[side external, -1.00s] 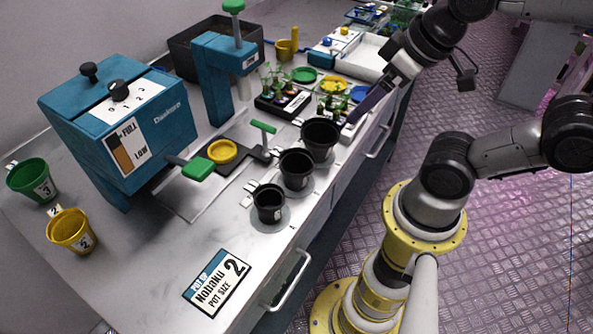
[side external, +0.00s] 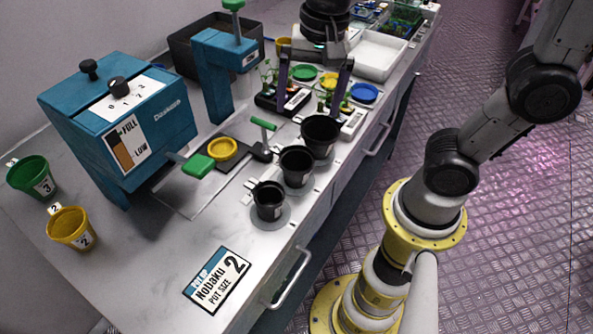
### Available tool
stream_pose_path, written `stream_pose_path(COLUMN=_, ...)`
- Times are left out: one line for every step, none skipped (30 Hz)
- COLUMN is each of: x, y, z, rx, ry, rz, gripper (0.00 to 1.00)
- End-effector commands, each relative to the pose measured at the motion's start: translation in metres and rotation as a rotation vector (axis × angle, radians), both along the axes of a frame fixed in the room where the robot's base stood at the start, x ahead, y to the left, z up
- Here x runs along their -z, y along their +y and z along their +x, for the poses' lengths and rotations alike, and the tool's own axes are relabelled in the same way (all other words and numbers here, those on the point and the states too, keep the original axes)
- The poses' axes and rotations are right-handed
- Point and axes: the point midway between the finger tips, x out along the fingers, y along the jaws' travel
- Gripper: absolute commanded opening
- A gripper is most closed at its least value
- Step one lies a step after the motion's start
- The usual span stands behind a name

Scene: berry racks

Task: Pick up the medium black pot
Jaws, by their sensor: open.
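Three black pots stand in a row along the bench's front edge, growing in size toward the back. The medium black pot (side external: 296,168) is the middle one, upright and empty-looking. The small black pot (side external: 268,201) stands in front of it and the large black pot (side external: 320,136) behind it. My gripper (side external: 311,98) is open, with its two dark fingers spread wide and pointing down. It appears above and behind the pots, in front of the seedling trays, with nothing between its fingers.
A green pot (side external: 33,177) and a yellow pot (side external: 72,228) are at far left. Seedling trays (side external: 284,101) stand behind.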

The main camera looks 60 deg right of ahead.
Motion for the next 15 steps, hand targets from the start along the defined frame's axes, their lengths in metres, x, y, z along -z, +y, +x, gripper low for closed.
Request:
stream_pose_path(x=0.008, y=0.008, z=0.006, rx=-0.016, ry=0.037, rz=-0.006, gripper=1.00)
stream_pose_path(x=0.012, y=0.012, z=0.008, rx=-0.029, ry=0.051, rz=-0.010, gripper=1.00)
stream_pose_path(x=0.017, y=0.015, z=0.009, rx=-0.042, ry=0.067, rz=-0.015, gripper=1.00)
stream_pose_path(x=0.019, y=0.017, z=0.010, rx=-0.049, ry=0.076, rz=-0.017, gripper=1.00)
stream_pose_path(x=0.022, y=0.019, z=0.010, rx=-0.056, ry=0.085, rz=-0.020, gripper=1.00)
stream_pose_path(x=0.026, y=0.021, z=0.009, rx=-0.062, ry=0.094, rz=-0.023, gripper=1.00)
stream_pose_path(x=0.028, y=0.022, z=0.009, rx=-0.067, ry=0.099, rz=-0.024, gripper=1.00)
stream_pose_path(x=0.031, y=0.022, z=0.009, rx=-0.070, ry=0.102, rz=-0.025, gripper=1.00)
stream_pose_path(x=0.035, y=0.023, z=0.008, rx=-0.072, ry=0.101, rz=-0.025, gripper=1.00)
stream_pose_path(x=0.039, y=0.023, z=0.008, rx=-0.072, ry=0.101, rz=-0.025, gripper=1.00)
stream_pose_path(x=0.043, y=0.023, z=0.009, rx=-0.071, ry=0.100, rz=-0.024, gripper=1.00)
stream_pose_path(x=0.051, y=0.023, z=0.008, rx=-0.071, ry=0.101, rz=-0.024, gripper=1.00)
stream_pose_path(x=0.057, y=0.022, z=0.007, rx=-0.071, ry=0.103, rz=-0.025, gripper=1.00)
stream_pose_path(x=0.063, y=0.023, z=0.008, rx=-0.071, ry=0.101, rz=-0.025, gripper=1.00)
stream_pose_path(x=0.071, y=0.023, z=0.009, rx=-0.071, ry=0.101, rz=-0.024, gripper=1.00)
